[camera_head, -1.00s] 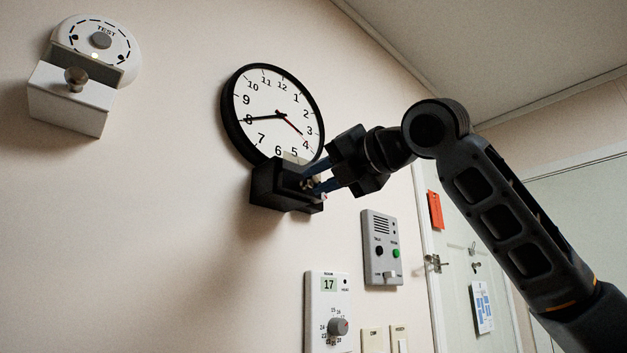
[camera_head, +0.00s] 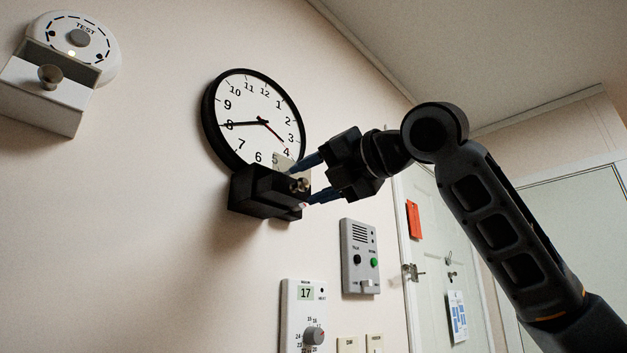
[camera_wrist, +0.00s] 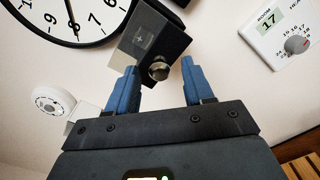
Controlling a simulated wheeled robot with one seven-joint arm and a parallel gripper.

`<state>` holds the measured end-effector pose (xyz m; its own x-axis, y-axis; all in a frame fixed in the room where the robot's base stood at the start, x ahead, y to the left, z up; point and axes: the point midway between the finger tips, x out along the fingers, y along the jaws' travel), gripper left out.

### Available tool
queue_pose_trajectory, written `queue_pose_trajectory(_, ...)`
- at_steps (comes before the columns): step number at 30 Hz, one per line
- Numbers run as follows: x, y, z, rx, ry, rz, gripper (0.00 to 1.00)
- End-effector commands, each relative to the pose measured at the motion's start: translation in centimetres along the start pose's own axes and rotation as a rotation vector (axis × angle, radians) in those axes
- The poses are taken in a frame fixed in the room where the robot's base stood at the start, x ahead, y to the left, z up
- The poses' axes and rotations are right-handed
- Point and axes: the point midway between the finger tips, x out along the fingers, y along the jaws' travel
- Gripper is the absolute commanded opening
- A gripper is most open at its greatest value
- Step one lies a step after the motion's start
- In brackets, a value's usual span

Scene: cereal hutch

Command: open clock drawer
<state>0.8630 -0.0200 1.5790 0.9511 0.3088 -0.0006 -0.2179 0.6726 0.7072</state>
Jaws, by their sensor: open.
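The round white clock (camera_head: 253,120) with a black rim hangs on the wall. Below it is a black drawer box (camera_head: 244,190), its front (camera_head: 279,196) standing out from the wall and bearing a round metal knob (camera_head: 300,186). The wrist view shows the knob (camera_wrist: 158,71) on the dark front, beside a grey patch with a plus mark (camera_wrist: 141,38); I cannot tell how far out the drawer is. My gripper (camera_head: 304,183) is open, its blue fingers spread on either side of the knob. The wrist view shows gaps between knob and fingers.
A grey intercom panel (camera_head: 360,258) and a thermostat (camera_head: 302,318) are on the wall below. A white box with a knob (camera_head: 45,95) and a round test alarm (camera_head: 75,48) are at the upper left. A door (camera_head: 440,250) stands right. The wall left of the drawer is clear.

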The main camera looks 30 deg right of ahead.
Motion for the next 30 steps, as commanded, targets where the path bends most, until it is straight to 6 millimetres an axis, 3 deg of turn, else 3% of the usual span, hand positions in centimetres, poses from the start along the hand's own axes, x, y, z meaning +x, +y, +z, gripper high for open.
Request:
queue_pose_trajectory(5, -1.5, 0.0, 0.0, 0.000, -0.002, 0.002, 0.52)
queue_pose_trajectory(16, -6.9, -0.1, 0.0, -0.001, -0.002, 0.000, 0.52)
queue_pose_trajectory(30, -7.8, 0.0, 0.0, 0.000, 0.000, 0.000, 0.52)
